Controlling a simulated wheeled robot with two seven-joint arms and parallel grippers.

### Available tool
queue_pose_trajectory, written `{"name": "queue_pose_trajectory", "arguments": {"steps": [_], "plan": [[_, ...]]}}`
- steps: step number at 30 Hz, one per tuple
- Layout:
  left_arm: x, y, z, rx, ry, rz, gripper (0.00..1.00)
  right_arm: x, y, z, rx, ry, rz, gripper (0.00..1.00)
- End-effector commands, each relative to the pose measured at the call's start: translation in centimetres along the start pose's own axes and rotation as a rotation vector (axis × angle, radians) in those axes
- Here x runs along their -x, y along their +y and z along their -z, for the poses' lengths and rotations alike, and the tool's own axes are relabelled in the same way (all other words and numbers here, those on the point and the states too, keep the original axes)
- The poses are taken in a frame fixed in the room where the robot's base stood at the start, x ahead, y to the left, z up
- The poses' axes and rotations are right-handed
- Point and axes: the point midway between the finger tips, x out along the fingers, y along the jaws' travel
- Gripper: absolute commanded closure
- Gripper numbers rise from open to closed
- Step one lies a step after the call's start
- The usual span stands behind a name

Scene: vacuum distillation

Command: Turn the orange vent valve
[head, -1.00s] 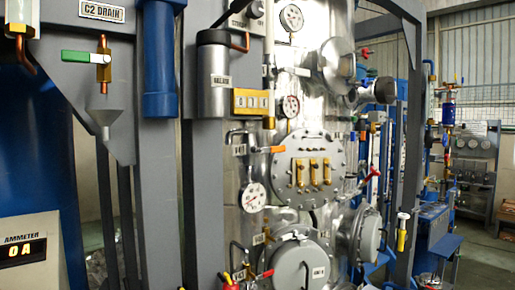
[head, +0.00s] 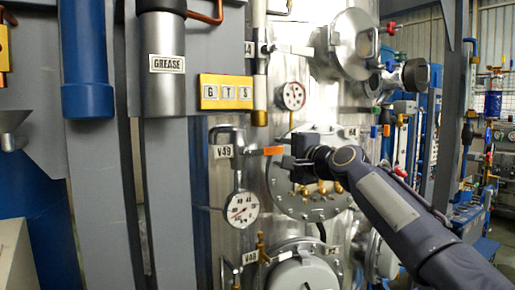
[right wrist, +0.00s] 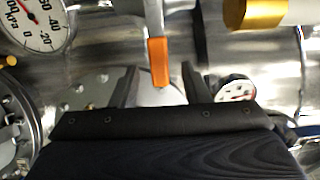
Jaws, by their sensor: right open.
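The orange vent valve handle (head: 273,150) sticks out to the right from a grey valve body beside the V49 label (head: 224,152), on the silver vessel. My right gripper (head: 284,162) reaches in from the right, its fingertips close to the handle's right end. In the right wrist view the orange handle (right wrist: 159,62) hangs down from a grey lever, between and just beyond the fingers of the open right gripper (right wrist: 160,84). A gap shows on each side of the handle, so the fingers do not clasp it. My left gripper is not in view.
A pressure gauge (head: 241,208) sits below the valve and a smaller gauge (head: 292,96) above. A round bolted flange (head: 300,205) is behind my right gripper. A yellow G T S block (head: 225,92) and grey GREASE cylinder (head: 166,70) stand to the left.

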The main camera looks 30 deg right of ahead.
Motion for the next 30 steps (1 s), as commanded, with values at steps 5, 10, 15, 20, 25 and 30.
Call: {"name": "queue_pose_trajectory", "arguments": {"steps": [5, 10, 15, 20, 25, 30], "plan": [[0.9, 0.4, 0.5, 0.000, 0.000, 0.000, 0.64, -3.1, -0.1, 0.0, 0.001, 0.001, -0.005, 0.58], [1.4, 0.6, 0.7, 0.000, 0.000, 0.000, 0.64, -5.2, -0.1, 0.0, 0.003, 0.000, -0.003, 0.58], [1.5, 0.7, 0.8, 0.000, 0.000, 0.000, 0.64, -6.0, 0.1, 0.0, 0.003, 0.000, -0.002, 0.58], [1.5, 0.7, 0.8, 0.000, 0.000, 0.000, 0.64, -6.0, 0.1, 0.0, 0.003, -0.001, -0.002, 0.58], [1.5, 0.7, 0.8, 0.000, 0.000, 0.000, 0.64, -6.0, 0.1, 0.0, 0.003, -0.001, -0.002, 0.73], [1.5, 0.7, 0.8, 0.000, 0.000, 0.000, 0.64, -6.0, 0.1, 0.0, 0.003, -0.001, -0.003, 0.95]]}}
